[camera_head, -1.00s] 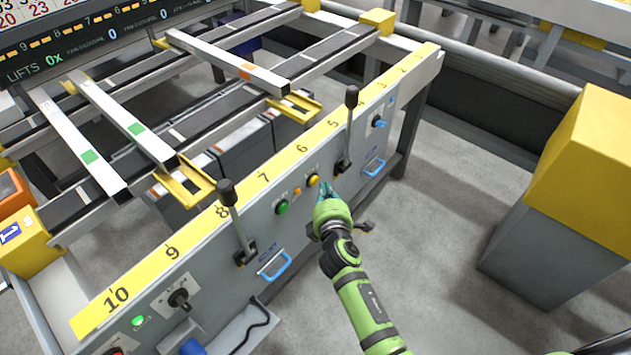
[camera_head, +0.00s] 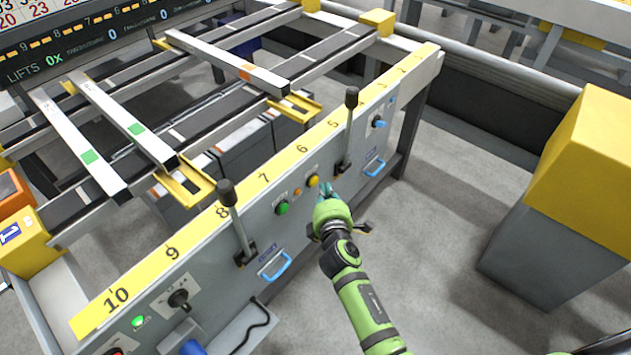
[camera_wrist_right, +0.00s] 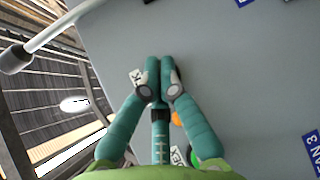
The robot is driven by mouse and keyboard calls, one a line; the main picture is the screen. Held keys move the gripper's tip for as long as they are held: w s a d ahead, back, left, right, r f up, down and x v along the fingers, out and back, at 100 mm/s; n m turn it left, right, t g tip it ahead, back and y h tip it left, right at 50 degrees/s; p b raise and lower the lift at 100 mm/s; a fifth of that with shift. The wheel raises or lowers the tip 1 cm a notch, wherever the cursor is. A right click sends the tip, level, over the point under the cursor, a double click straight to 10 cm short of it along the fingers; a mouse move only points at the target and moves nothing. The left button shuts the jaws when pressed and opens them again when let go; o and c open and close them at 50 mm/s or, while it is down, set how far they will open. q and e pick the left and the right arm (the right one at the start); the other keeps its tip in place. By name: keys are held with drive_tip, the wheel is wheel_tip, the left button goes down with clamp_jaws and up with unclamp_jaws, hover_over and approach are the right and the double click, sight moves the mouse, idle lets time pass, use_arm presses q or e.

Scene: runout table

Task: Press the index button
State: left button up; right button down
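The front panel of the runout table (camera_head: 330,215) carries a green button (camera_head: 282,207), a small orange lamp (camera_head: 297,191) and a yellow button (camera_head: 313,180). In the right wrist view a label ending in "EX" (camera_wrist_right: 179,156) sits by the green button (camera_wrist_right: 205,161). The orange lamp (camera_wrist_right: 177,119) shows partly beside a finger. My right gripper (camera_head: 327,188) is close to the panel, just right of and below the yellow button. Its fingers (camera_wrist_right: 159,72) are together and empty, and hide the yellow button in the wrist view. Contact cannot be told. My left gripper is out of view.
Black-knobbed levers (camera_head: 234,218) and (camera_head: 349,130) stand out from the panel on either side of the buttons. Blue handles (camera_head: 275,266) and (camera_head: 374,167) sit lower. A yellow-topped grey block (camera_head: 580,165) stands at right, with clear floor before it.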

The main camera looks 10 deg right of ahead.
drive_tip(key=shift+w+a, duration=0.1)
drive_tip(key=shift+w, duration=0.05)
drive_tip(key=shift+w+a, duration=0.2)
